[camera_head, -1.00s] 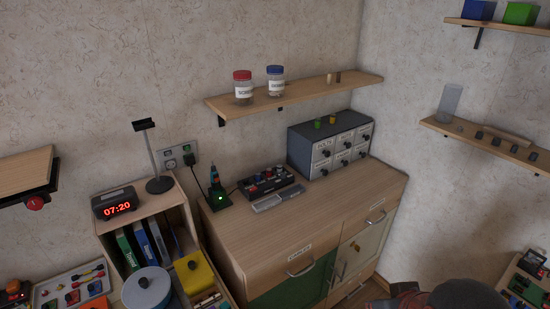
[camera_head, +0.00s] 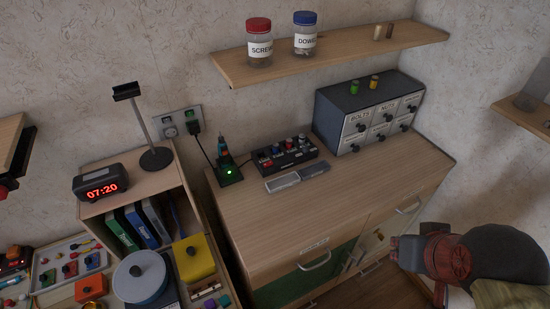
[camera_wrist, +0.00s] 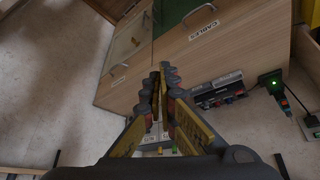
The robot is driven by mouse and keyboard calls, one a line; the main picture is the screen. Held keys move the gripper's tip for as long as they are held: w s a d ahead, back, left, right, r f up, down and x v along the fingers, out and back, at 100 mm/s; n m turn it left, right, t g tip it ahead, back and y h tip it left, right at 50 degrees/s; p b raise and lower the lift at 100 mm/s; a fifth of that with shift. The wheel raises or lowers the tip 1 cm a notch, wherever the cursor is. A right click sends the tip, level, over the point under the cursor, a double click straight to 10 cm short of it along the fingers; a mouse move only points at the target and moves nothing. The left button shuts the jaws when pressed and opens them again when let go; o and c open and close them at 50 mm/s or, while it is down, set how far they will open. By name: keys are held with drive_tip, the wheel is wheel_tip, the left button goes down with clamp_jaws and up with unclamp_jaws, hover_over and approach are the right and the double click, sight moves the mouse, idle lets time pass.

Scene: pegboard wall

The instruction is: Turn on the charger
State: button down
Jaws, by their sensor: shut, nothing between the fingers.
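A black cable leads up to a plug (camera_head: 194,127) in the wall socket plate (camera_head: 178,122). The charger also shows at the right of the wrist view (camera_wrist: 273,84). My gripper (camera_wrist: 165,76) is shut and empty, in front of the cabinet and well apart from the charger. My arm shows at the lower right of the head view.
A black control box (camera_head: 284,153) with knobs and a grey flat piece (camera_head: 283,182) lie right of the charger. A grey drawer unit (camera_head: 370,110) stands further right. A shelf (camera_head: 335,52) with jars hangs above. A clock (camera_head: 101,182) and a stand (camera_head: 155,158) are left.

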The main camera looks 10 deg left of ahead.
drive_tip(key=w+a+f+n+t+y+p, duration=0.15)
drive_tip(key=w+a, duration=0.25)
drive_tip(key=w, duration=0.7)
drive_tip(key=w+a+f+n+t+p, duration=0.1)
drive_tip(key=w+a+n+t, duration=0.2)
drive_tip(key=w, duration=0.8)
drive_tip(key=w+a+f+n+t+y, duration=0.1)
drive_tip(key=w+a+f+n+y, duration=0.1)
drive_tip(key=a, duration=0.7)
drive_tip(key=w+a+f+n+t+y+p, duration=0.1)
drive_tip(key=w+a+f+y, duration=0.3)
drive_tip(key=a, duration=0.6)
drive_tip(key=shift+a+f+n+y, duration=0.2)
drive_tip(key=shift+f+n+y, duration=0.35)
drive_tip(key=shift+f, duration=0.5)
drive_tip(key=shift+w, duration=0.1)
